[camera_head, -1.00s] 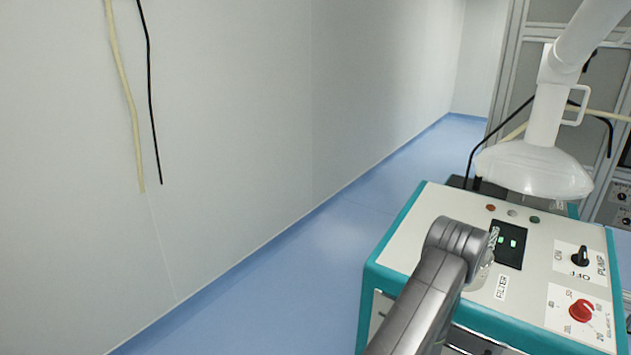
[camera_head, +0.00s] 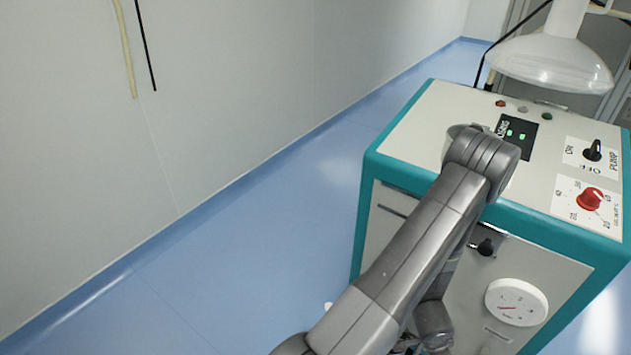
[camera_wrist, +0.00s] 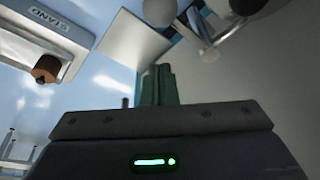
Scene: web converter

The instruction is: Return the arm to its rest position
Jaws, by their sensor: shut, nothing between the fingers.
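My grey arm (camera_head: 405,250) rises from the bottom of the head view to an elbow in front of the white and teal control cabinet (camera_head: 420,119), then folds back down. My gripper is not clearly visible in the head view. In the wrist view, the dark green fingers of my gripper (camera_wrist: 158,84) are together, with nothing seen between them. They point into open space, apart from the surfaces around them.
The cabinet's top carries a red knob (camera_head: 590,199) and a black knob (camera_head: 593,150); a round white gauge (camera_head: 516,303) is on its front. A white dome (camera_head: 550,65) hangs above. The blue floor (camera_head: 260,245) at left is clear up to the pale wall (camera_head: 220,75).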

